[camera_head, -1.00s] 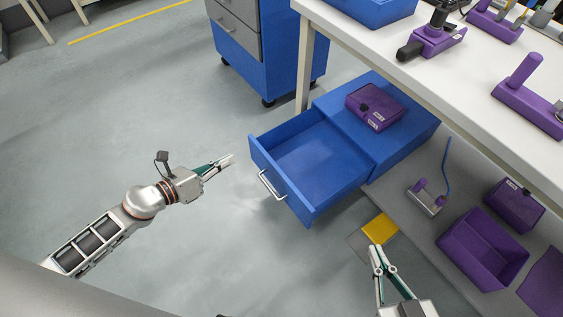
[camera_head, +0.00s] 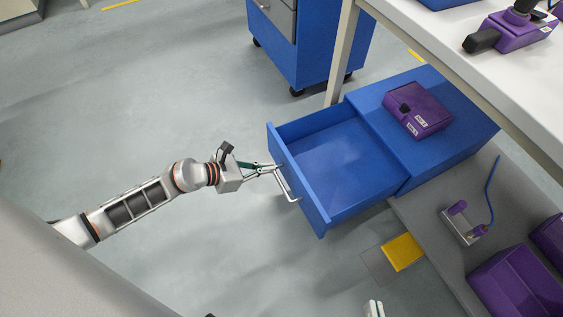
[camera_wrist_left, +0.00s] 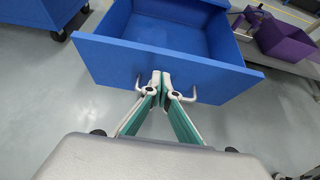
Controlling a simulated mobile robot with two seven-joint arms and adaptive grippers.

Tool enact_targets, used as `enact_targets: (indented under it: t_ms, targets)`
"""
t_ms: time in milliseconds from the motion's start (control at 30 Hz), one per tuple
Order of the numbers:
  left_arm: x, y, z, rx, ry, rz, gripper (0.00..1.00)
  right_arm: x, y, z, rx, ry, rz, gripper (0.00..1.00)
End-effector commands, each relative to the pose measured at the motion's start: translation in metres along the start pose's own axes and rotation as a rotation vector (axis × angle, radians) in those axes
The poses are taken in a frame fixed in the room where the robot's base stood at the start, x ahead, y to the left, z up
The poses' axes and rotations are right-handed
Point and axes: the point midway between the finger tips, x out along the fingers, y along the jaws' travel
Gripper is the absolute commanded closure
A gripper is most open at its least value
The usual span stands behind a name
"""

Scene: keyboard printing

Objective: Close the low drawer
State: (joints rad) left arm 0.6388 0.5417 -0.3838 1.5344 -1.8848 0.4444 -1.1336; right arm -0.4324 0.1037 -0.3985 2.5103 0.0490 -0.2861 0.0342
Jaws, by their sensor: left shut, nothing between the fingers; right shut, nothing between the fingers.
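The low blue drawer (camera_head: 335,160) is pulled out of its blue cabinet (camera_head: 440,125) and looks empty. Its silver handle (camera_head: 286,184) is on the front panel. My left gripper (camera_head: 274,169) is shut with its tips at the handle, near the front panel. In the left wrist view, the shut fingertips (camera_wrist_left: 160,76) are in front of the drawer front (camera_wrist_left: 110,62), between the two ends of the handle (camera_wrist_left: 188,98). Whether they touch the panel is unclear. Only the tip of my right gripper (camera_head: 374,309) shows at the bottom edge, shut and away from the drawer.
A purple box (camera_head: 417,108) lies on top of the cabinet. A white table (camera_head: 470,62) stands above it. A grey lower shelf (camera_head: 430,215) holds a small device with a blue cable and purple bins (camera_head: 510,285). A blue wheeled cabinet (camera_head: 325,50) stands behind. Floor at left is clear.

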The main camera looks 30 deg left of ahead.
Motion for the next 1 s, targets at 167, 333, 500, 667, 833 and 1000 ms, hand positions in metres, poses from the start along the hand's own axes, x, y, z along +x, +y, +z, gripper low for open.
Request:
enact_targets:
  t_ms: [167, 333, 500, 667, 833, 1000]
  targets:
    - [0.027, -0.001, 0.011, -0.002, -0.002, -0.001, 1.00, 0.001, -0.004, 0.003, 0.039, 0.005, -0.006, 1.00]
    - [0.039, -0.001, 0.018, -0.002, 0.000, -0.002, 1.00, 0.001, -0.005, 0.004, 0.049, 0.004, -0.007, 1.00]
    - [0.043, -0.001, 0.020, -0.002, 0.000, -0.001, 1.00, 0.001, -0.006, 0.004, 0.055, 0.005, -0.010, 1.00]
    - [0.042, -0.001, 0.020, -0.002, 0.000, -0.001, 1.00, 0.001, -0.007, 0.003, 0.056, 0.006, -0.011, 1.00]
    - [0.042, -0.001, 0.020, -0.002, 0.000, -0.001, 1.00, 0.001, -0.007, 0.003, 0.056, 0.007, -0.011, 1.00]
    - [0.042, 0.000, 0.021, -0.001, 0.000, -0.001, 1.00, 0.001, -0.007, 0.001, 0.052, 0.010, -0.010, 1.00]
